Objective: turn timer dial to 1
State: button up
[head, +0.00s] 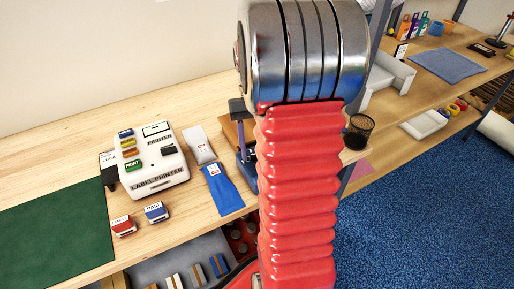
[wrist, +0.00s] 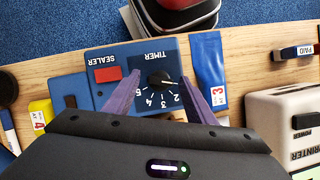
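The timer dial (wrist: 160,78) is a round black knob on a dark panel marked TIMER in the wrist view, which shows it upside down. A pale mark on the knob seems to point right, near the low-number end of the scale; the exact setting is too small to tell. The figures 2, 3, 4 and 5 show along the near side of the knob. My gripper (wrist: 160,98) is open, its two purple fingers apart on either side of the dial, with nothing seen between them but the panel. In the head view my arm hides the dial and gripper.
A red button (wrist: 107,74) marked SEALER sits beside the timer on the blue unit. The label printer (head: 152,163) stands on the wooden bench. A blue pouch marked 3 (head: 222,190) lies close to the unit. A mesh cup (head: 358,132) stands right of my arm.

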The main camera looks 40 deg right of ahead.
jog(key=shift+r, duration=0.1)
jog(key=v, duration=1.3)
jog(key=shift+w+r, duration=0.2)
jog(key=shift+d, duration=0.1)
jog(key=a+f+t+h, duration=0.2)
jog(key=a+f, duration=0.2)
jog(key=f, duration=0.1)
jog(key=s+a+r+n+t, duration=0.1)
jog(key=s+a+n+t, duration=0.2)
jog(key=a, duration=0.8)
jog(key=s+a+r+n+t, duration=0.1)
jog(key=s+a+n+t, duration=0.2)
jog(key=a, duration=0.9)
jog(key=s+t, duration=0.1)
jog(key=s, duration=0.2)
jog(key=shift+r+n, duration=0.25)
jog(key=shift+n, duration=0.15)
